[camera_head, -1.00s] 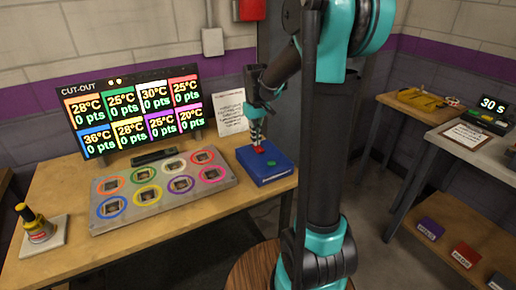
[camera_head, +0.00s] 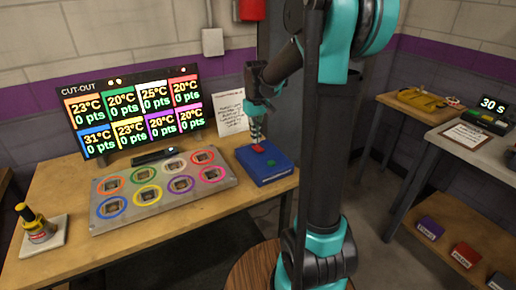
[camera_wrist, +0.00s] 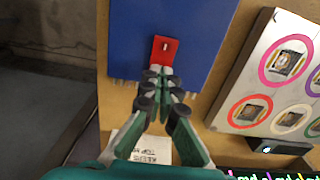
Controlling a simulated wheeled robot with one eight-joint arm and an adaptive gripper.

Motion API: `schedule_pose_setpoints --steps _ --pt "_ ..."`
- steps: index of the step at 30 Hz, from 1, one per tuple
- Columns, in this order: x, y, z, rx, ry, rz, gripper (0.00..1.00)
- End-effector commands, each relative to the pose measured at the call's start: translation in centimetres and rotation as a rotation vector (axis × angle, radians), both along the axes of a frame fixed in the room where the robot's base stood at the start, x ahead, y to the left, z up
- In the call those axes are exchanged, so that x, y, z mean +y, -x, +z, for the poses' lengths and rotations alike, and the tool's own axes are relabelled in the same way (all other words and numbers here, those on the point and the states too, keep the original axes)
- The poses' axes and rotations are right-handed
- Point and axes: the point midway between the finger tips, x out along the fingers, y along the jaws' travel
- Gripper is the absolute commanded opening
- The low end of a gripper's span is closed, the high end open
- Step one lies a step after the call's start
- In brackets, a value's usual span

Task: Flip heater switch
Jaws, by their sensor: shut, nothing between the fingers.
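The blue box (camera_head: 264,176) stands at the right end of the wooden table. On its top are a red switch (camera_head: 258,149) and a small green part (camera_head: 271,163). In the wrist view the red switch (camera_wrist: 163,48) has a small white mark, and the blue box (camera_wrist: 205,40) fills the upper middle. My gripper (camera_head: 257,141) is shut and empty, pointing down just above the red switch. In the wrist view its fingertips (camera_wrist: 158,76) are at the switch's near edge. I cannot tell whether they touch it.
A grey panel (camera_head: 207,187) with several coloured rings lies left of the box. Behind it a screen (camera_head: 135,110) shows temperatures, with a dark bar (camera_head: 154,156) before it. A paper notice (camera_head: 231,112) leans behind the box.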

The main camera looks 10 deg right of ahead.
Motion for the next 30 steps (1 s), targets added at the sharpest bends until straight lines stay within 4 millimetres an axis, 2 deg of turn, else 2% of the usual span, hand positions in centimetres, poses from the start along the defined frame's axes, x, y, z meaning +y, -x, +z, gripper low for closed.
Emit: schedule_pose_setpoints --steps 18,30 --pt "0.0 0.0 4.5 0.0 0.0 0.0 0.0" --pt "0.0 0.0 5.2 0.0 0.0 0.0 0.0"
